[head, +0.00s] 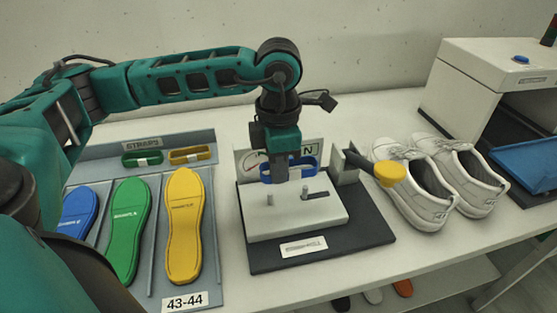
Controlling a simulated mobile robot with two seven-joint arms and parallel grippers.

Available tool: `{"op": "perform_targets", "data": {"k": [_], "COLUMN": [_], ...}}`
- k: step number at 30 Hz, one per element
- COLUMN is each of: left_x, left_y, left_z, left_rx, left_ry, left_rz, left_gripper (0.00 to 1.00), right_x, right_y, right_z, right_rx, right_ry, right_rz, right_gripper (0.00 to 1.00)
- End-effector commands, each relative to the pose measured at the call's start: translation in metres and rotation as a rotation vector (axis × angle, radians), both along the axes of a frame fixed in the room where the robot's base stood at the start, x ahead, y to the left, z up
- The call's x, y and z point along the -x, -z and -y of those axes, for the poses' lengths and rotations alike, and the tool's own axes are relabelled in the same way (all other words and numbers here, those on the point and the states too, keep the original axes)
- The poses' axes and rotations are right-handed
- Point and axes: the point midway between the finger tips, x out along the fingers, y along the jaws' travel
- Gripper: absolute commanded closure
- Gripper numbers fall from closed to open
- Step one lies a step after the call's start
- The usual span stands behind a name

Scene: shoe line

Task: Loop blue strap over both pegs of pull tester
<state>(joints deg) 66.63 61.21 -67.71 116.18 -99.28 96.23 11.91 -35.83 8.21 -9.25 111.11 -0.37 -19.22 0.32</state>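The pull tester (262,228) is a pale block on a dark base, with a dial at its back. Two short grey pegs stand on its top, a left peg (270,199) and a right peg (305,191) beside a dark slot. The blue strap (303,164) is a flat loop held above and behind the pegs, in front of the dial. My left gripper (281,176) points down from above, shut on the blue strap and hiding part of it. The strap looks clear of both pegs. My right gripper is not in view.
A lever with a yellow knob (390,173) sticks out at the tester's right. White shoes (420,196) stand right of it. A grey tray (217,240) at left holds insoles, a green strap (142,158) and a yellow strap (190,155). A white machine (465,75) stands at back right.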

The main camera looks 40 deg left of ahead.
Motion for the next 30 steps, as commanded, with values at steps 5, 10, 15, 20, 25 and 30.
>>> {"op": "perform_targets", "data": {"k": [5,10,15,20,25,30], "left_x": [0.0,0.0,0.0,0.0,0.0,0.0], "left_y": [0.015,0.027,0.039,0.052,0.064,0.074], "left_z": [0.0,0.0,0.0,0.0,0.0,0.0], "left_rx": [0.0,0.001,0.001,0.001,0.0,0.001], "left_ry": [0.0,0.0,0.001,0.001,0.002,0.002], "left_rz": [0.0,-0.001,-0.001,-0.001,0.0,0.001], "left_gripper": [1.0,1.0,1.0,1.0,1.0,1.0], "right_x": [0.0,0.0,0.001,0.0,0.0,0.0], "right_y": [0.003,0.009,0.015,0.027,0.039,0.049], "right_z": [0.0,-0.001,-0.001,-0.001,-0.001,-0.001], "right_rx": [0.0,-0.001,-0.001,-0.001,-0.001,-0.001], "right_ry": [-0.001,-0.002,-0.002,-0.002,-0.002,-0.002], "right_rz": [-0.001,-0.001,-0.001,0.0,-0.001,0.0], "right_gripper": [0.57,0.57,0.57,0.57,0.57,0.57]}}
